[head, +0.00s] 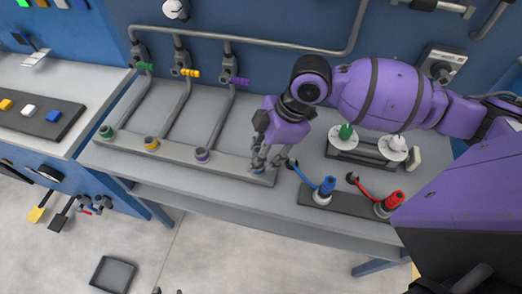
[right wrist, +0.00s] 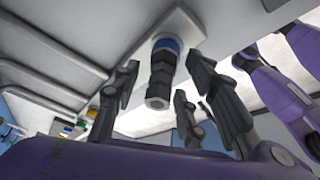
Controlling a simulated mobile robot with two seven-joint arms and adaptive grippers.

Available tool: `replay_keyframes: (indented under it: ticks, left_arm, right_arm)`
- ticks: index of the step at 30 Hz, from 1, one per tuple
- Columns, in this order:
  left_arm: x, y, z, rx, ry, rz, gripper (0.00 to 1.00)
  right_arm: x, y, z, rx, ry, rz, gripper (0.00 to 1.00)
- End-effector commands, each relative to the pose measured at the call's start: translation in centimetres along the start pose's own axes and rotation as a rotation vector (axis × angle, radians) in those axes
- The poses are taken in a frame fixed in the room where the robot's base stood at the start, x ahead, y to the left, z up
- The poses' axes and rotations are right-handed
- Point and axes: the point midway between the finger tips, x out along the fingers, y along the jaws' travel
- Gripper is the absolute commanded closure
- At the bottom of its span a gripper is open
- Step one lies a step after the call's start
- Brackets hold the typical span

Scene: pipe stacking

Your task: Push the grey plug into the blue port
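The grey plug (right wrist: 158,75) is a dark hexagonal piece in the right wrist view. It stands straight out from the blue port (right wrist: 165,44), whose blue ring shows around its base. I cannot tell how deep it sits. My right gripper (right wrist: 168,105) is open, with its fingers on both sides of the plug and visible gaps to it. In the head view the right gripper (head: 262,161) is over the blue port (head: 258,171) at the right end of the port bar and mostly hides the plug.
The port bar also has green (head: 105,131), yellow (head: 151,143) and purple (head: 202,155) ports, with grey pipes behind. To the right are a blue connector (head: 326,186) and a red connector (head: 394,201) with cables. A grey tray (head: 113,273) lies on the floor.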

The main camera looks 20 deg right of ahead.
Motion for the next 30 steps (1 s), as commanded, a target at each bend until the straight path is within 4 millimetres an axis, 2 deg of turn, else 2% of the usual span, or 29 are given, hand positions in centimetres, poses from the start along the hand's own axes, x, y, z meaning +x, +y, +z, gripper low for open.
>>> replay_keyframes:
  ticks: [7,11,24,30]
  left_arm:
    - [0.0,0.1,-0.1,0.002,0.001,0.003,0.7]
    - [0.0,0.1,-0.1,0.001,0.001,0.002,0.7]
    - [0.0,0.0,0.0,0.0,0.001,0.001,0.7]
    - [0.0,0.0,0.0,0.0,0.001,0.0,0.7]
  right_arm:
    - [-0.1,0.0,0.0,0.0,-0.001,0.0,0.6]
    - [-1.1,0.1,0.1,0.0,-0.002,0.002,0.6]
    - [-9.7,0.1,0.1,-0.001,-0.003,0.004,0.6]
    - [-11.7,0.0,0.0,0.0,-0.001,0.001,0.6]
